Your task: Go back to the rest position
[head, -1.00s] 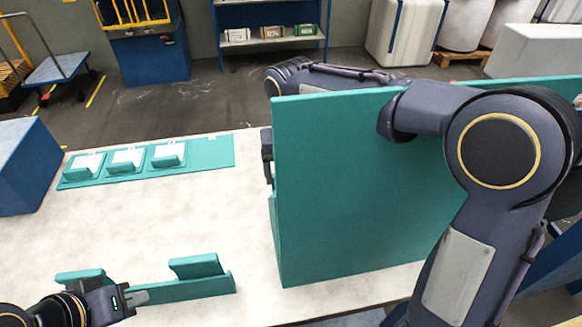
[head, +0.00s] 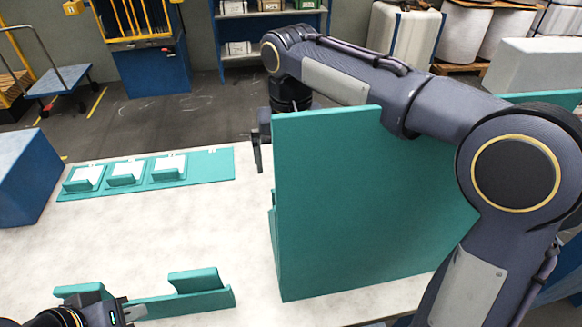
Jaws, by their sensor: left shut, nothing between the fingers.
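My left gripper (head: 136,311) shows at the bottom left, shut and empty, beside a low teal holder (head: 190,303) with two raised parts. I cannot tell if it touches the holder. My right arm reaches over a large upright teal panel (head: 370,205) from the right. Its gripper (head: 258,152) hangs at the panel's far left edge, partly hidden behind it, so its jaws cannot be read.
A teal strip (head: 212,166) with three small holders bearing white cards lies at the back of the pale table (head: 130,235). A blue box (head: 22,175) stands at the left. The middle left of the table is clear.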

